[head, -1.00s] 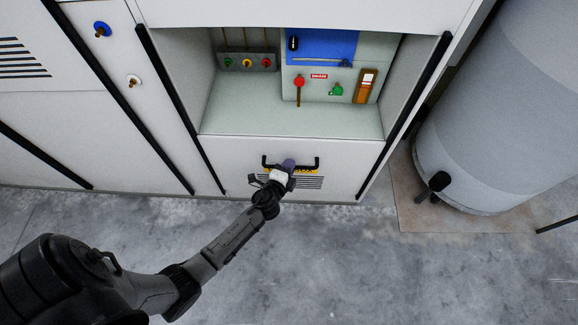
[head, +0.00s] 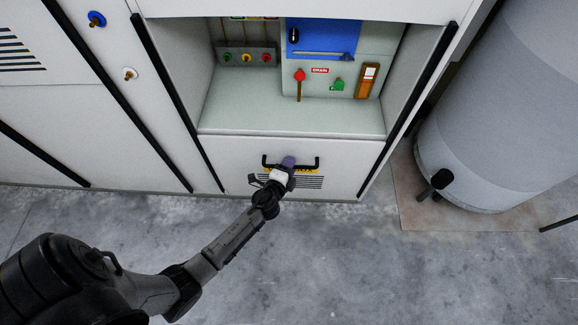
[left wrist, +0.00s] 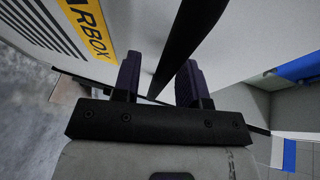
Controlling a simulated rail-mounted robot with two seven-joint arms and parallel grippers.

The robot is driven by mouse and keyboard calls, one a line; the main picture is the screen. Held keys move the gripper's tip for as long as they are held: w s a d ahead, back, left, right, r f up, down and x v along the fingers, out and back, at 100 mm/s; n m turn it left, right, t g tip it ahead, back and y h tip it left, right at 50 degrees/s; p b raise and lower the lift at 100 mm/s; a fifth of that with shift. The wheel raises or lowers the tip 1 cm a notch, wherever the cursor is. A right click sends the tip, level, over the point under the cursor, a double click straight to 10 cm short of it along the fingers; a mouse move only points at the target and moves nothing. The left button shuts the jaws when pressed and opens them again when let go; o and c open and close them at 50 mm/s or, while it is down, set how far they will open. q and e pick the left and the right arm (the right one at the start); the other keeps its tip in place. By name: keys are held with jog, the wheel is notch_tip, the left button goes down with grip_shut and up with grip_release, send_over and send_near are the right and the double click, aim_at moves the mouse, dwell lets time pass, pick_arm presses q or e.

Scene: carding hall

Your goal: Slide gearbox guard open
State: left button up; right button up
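The gearbox guard (head: 225,165) is a white front panel below the recess of the machine, with a black bar handle (head: 308,165), a yellow label and dark vent slots. My left gripper (head: 288,163) is at the middle of this handle and hides part of it and of the label. In the left wrist view the black handle bar (left wrist: 187,45) runs between the two purple fingers of my left gripper (left wrist: 160,80). The fingers stand apart, with a gap showing beside the bar on the left finger's side. The label (left wrist: 88,28) reads "RBOX" there. My right gripper is out of view.
Above the guard, a recess holds a red knob (head: 299,76), a green button (head: 338,84), a blue panel (head: 310,38) and several small coloured knobs. A grey tank (head: 490,120) stands at the right. The concrete floor (head: 400,280) in front is clear.

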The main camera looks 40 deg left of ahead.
pick_arm(q)
jog(key=p+v, duration=0.2)
jog(key=v, duration=1.1)
jog(key=shift+s+r, duration=0.15)
jog(key=shift+s, duration=0.25)
jog(key=shift+d, duration=0.1)
